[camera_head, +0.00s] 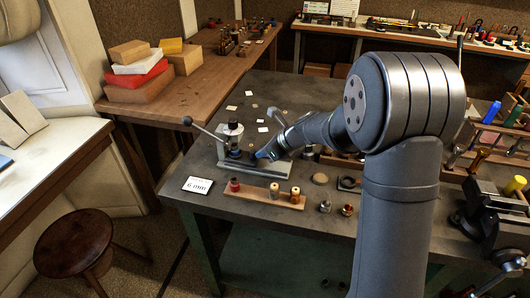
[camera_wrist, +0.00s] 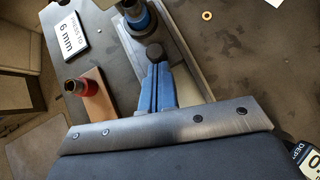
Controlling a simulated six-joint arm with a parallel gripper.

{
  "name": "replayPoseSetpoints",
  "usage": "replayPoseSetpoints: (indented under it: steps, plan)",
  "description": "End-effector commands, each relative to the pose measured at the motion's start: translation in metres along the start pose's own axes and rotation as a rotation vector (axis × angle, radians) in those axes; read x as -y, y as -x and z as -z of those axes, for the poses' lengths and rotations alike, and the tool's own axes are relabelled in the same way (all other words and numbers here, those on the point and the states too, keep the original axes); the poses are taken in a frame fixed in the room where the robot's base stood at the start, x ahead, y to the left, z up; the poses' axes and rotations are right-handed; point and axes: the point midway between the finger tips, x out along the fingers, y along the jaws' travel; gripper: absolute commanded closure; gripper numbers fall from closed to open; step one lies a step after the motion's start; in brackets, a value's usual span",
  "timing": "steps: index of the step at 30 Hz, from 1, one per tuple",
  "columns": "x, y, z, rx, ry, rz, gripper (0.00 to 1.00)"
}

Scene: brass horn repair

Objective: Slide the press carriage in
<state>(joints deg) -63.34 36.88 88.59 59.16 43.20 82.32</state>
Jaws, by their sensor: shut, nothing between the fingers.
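The small press (camera_head: 233,130) stands at the left of the dark bench, with a lever and black ball handle (camera_head: 187,120) reaching out to the left. Its long grey base (camera_head: 225,169) shows in the wrist view (camera_wrist: 187,55) as a metal channel. A blue and silver cylinder (camera_wrist: 138,16) stands on it. A dark round knob (camera_wrist: 154,51), seemingly on the carriage, sits between the cylinder and my fingertips. My gripper (camera_wrist: 156,68) is shut and empty, its blue fingers pointing at the knob. I cannot tell whether they touch it. In the head view my gripper (camera_head: 257,156) is low over the base.
A card reading "PRESS TO 6 mm" (camera_wrist: 72,34) lies beside the press. A wooden strip (camera_head: 262,196) holds a red-topped piece (camera_wrist: 78,88) and other small parts. Loose parts and a vise (camera_head: 495,210) are to the right.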

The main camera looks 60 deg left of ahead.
Motion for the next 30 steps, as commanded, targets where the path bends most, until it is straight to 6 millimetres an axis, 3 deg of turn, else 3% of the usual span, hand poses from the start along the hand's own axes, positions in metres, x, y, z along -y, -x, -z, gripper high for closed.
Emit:
replayPoseSetpoints:
  steps: [2, 8, 15, 19, 24, 30]
  plan:
    - [-0.002, 0.002, -0.001, 0.007, 0.002, -0.005, 1.0]
    - [0.0, 0.03, 0.027, 0.004, -0.003, 0.002, 1.0]
    - [0.001, 0.088, 0.028, 0.004, 0.0, 0.005, 1.0]
    - [0.001, 0.11, 0.029, 0.002, -0.001, 0.004, 1.0]
    - [0.001, 0.127, 0.029, 0.001, 0.0, 0.002, 1.0]
    - [0.0, 0.131, 0.029, 0.001, -0.001, 0.0, 1.0]
